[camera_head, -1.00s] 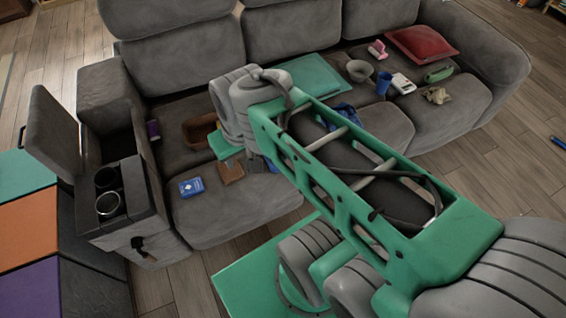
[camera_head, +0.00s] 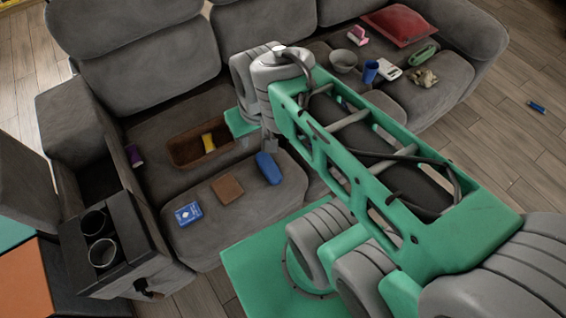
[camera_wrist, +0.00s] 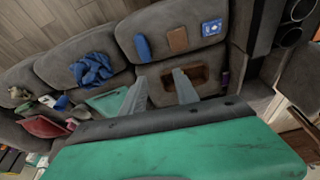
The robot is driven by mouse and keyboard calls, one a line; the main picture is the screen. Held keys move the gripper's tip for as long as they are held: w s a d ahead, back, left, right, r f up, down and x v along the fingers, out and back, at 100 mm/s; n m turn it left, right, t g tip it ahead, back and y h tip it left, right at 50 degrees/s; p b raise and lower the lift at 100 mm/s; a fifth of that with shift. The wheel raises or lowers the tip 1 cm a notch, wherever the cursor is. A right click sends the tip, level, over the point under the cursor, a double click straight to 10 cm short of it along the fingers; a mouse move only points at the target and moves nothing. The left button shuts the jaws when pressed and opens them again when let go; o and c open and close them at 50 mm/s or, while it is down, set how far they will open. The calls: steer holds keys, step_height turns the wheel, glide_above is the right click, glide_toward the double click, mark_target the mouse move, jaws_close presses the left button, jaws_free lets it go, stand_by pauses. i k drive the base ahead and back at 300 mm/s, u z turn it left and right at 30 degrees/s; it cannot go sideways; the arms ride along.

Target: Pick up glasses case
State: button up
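A blue, rounded, elongated case (camera_head: 268,168), which looks like the glasses case, lies on the front of the sofa's left seat cushion. It also shows in the wrist view (camera_wrist: 142,47), ahead of the fingers and apart from them. My gripper (camera_head: 268,142) is above the sofa, just behind the case in the head view. In the wrist view my gripper (camera_wrist: 160,75) has its two fingers spread with nothing between them.
Left of the case lie a brown square wallet (camera_head: 228,188) and a blue card box (camera_head: 189,213). A brown tray (camera_head: 178,150) holding a yellow object sits behind. A green case-like object (camera_head: 424,54), a bowl (camera_head: 343,61) and other items lie on the right seat.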

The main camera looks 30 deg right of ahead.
mark_target(268, 166)
steer(key=z, duration=0.35)
steer(key=k, duration=1.3)
steer(key=u, duration=0.9)
steer(key=i, duration=1.25)
steer(key=z, duration=0.15)
